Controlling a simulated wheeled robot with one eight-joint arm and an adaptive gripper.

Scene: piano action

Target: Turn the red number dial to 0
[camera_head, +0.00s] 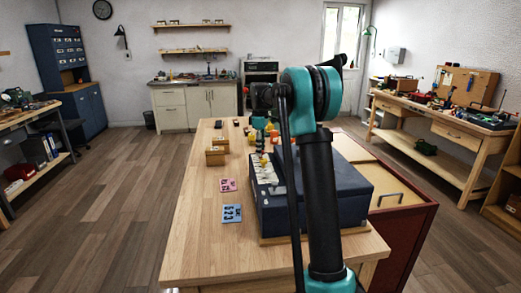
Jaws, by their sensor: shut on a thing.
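I cannot make out the red number dial in this view. A dark blue box (350,200) stands on the wooden bench (198,235), with a row of pale parts (265,172) along its left side. A pink card (228,185) and a blue card (232,213) with dark digits lie flat on the bench to its left. My arm rises in front of the box and hides much of it. My gripper cannot be made out; the arm covers the area behind it.
Small wooden blocks (215,157) and several small coloured items lie farther back on the bench. A red-sided cabinet (408,240) with a wooden top adjoins at right. A workbench (440,125) with tools stands along the right wall. The bench's left front is clear.

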